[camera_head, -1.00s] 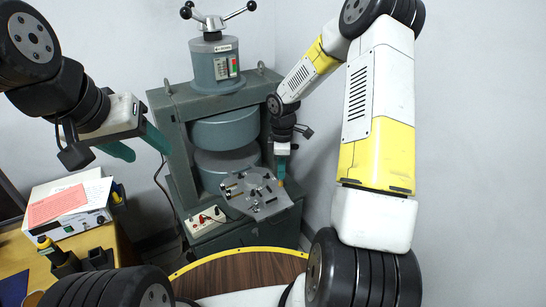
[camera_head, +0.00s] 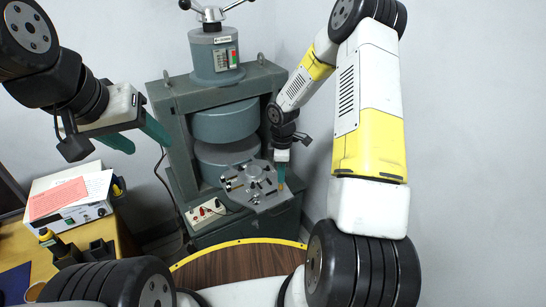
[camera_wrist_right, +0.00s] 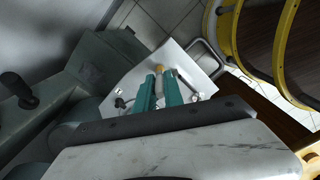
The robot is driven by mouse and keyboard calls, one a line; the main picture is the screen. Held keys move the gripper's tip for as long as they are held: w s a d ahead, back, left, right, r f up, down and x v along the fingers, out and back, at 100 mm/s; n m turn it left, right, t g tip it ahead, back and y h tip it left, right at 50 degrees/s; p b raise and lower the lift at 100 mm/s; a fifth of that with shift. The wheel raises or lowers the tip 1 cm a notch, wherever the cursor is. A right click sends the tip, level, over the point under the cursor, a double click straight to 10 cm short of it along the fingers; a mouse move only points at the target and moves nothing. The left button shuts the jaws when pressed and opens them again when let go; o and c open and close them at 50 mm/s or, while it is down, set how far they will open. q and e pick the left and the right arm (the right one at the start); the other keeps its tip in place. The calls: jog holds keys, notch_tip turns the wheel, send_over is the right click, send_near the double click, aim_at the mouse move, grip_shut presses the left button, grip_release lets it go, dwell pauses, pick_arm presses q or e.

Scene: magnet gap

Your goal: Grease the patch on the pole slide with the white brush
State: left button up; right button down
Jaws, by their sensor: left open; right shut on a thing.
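My right gripper (camera_head: 281,178) is shut on a slim thing with a tan tip, which I take for the white brush (camera_wrist_right: 159,69). Its handle is mostly hidden between the teal fingers. The tan tip points down over the right edge of the grey metal plate (camera_head: 262,201) at the front of the magnet. I cannot tell whether it touches. Small metal fittings sit on this plate; I cannot make out the pole slide or a greasy patch for sure. My left gripper (camera_head: 150,147) is open and empty, in the air left of the magnet.
The grey-green magnet (camera_head: 223,124) with its two round poles stands behind the plate. A socket box (camera_head: 205,213) is at the plate's left. On the left desk are a power supply (camera_head: 70,205) with papers and a yellow-and-black tool (camera_head: 47,238) in a dark holder.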

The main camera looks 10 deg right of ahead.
jog(key=shift+f, duration=0.3)
dwell(0.8)
jog(key=shift+w, duration=0.1)
jog(key=shift+w+a, duration=0.2)
jog(key=shift+w, duration=0.3)
jog(key=shift+w+a, duration=0.2)
jog(key=shift+w, duration=0.25)
jog(key=shift+s, duration=0.1)
jog(key=shift+s+d, duration=0.2)
jog(key=shift+s, duration=0.3)
jog(key=shift+s+d, duration=0.2)
jog(key=shift+s, duration=0.3)
jog(key=shift+s, duration=0.1)
jog(key=shift+s+d, duration=0.2)
jog(key=shift+s, duration=0.3)
jog(key=shift+s+d, duration=0.2)
jog(key=shift+s, duration=0.25)
jog(key=shift+f, duration=0.1)
